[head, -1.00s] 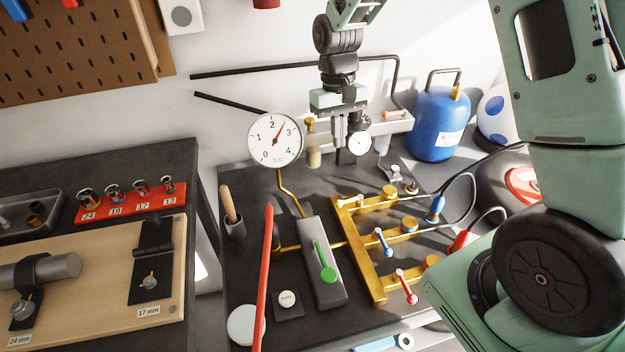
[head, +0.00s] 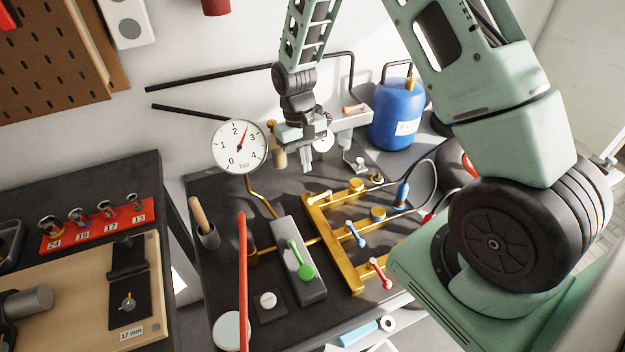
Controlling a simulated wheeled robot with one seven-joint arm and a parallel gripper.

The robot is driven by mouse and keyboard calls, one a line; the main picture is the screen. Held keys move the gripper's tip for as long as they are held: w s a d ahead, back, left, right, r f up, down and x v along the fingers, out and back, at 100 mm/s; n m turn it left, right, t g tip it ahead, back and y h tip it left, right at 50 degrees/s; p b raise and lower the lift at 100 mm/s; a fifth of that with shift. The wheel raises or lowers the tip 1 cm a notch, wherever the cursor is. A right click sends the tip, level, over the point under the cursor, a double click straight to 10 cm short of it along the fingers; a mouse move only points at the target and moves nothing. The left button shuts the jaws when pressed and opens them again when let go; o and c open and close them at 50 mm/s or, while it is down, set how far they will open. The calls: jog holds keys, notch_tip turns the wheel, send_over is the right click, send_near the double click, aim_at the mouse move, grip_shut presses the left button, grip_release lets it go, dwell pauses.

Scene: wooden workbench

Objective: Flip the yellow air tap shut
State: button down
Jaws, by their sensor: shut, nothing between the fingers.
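The brass manifold (head: 337,262) lies on the dark bench with several branches running right. A small pale-yellow lever (head: 319,198) shows at its far end, by the top branch; its exact angle is hard to tell. The blue lever (head: 355,234) is on the middle branch and the red lever (head: 380,272) on the near one. My gripper (head: 306,168) is shut and empty, pointing down. In the picture it is just above and left of the yellow lever, apart from it.
A large pressure gauge (head: 239,147) stands left of my gripper, its needle between 2 and 3. A grey block with a green lever (head: 301,262) and a tall red bar (head: 242,280) stand left of the manifold. A blue tank (head: 398,114) stands behind right.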

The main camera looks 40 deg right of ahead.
aim_at(319, 197)
jog(key=shift+s+a+f+p, duration=0.1)
jog(key=shift+s+f+p, duration=0.4)
jog(key=shift+s+f, duration=0.6)
jog(key=shift+s+a+f+p, duration=0.1)
jog(key=shift+s+f+p, duration=0.4)
jog(key=shift+s+f, duration=0.55)
